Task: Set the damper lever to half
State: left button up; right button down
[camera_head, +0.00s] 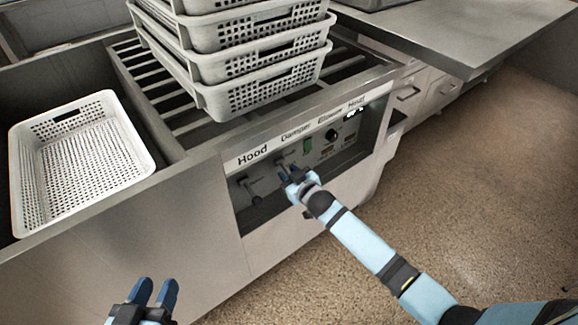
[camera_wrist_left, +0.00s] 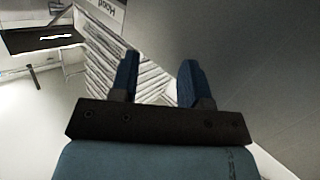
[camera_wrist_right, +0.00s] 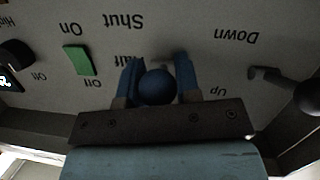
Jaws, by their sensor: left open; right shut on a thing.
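The damper lever ends in a round dark knob (camera_wrist_right: 157,88) that shows between the fingers in the right wrist view. My right gripper (camera_head: 292,178) is shut on this knob at the control panel, below the "Damper" label. The right gripper (camera_wrist_right: 158,80) covers part of the "Half" label; "Shut" is readable, with the lettering upside down. Most of the lever's stem is hidden, so its exact setting is hard to tell. My left gripper (camera_head: 153,292) is open and empty in front of the cabinet, low in the head view.
The hood lever (camera_head: 250,188) sits left of the damper, between "Up" and "Down" markings. A green switch (camera_head: 307,146) and a black dial (camera_head: 331,134) lie to the right. Stacked perforated baskets (camera_head: 265,92) stand above the panel; another basket (camera_head: 126,142) is at left.

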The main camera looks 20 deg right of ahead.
jog(key=r+g+p, duration=0.1)
jog(key=p, duration=0.2)
jog(key=shift+d+r, duration=0.1)
jog(key=shift+r, duration=0.1)
jog(key=shift+s+r+p, duration=0.1)
jog(key=shift+p, duration=0.75)
pick_arm(q)
jog(key=s+a+f+g+y+p, duration=0.2)
jog(key=a+f+g+p, duration=0.1)
jog(key=f, duration=0.1)
jog(key=shift+s+a+g+y, duration=0.25)
jog(key=shift+a+g+y, duration=0.05)
jog(key=shift+g+y, duration=0.1)
pick_arm(e)
jog(key=shift+g+h, duration=0.3)
jog(key=shift+g, duration=0.4)
pick_arm(q)
jog(key=shift+s+a+p, duration=0.1)
jog(key=shift+p, duration=0.6)
pick_arm(e)
jog(key=shift+g, duration=0.3)
pick_arm(q)
jog(key=shift+r+p, duration=0.1)
jog(key=shift+p, duration=0.3)
pick_arm(e)
jog(key=shift+h, duration=0.3)
jog(key=c, duration=0.9)
grip_release()
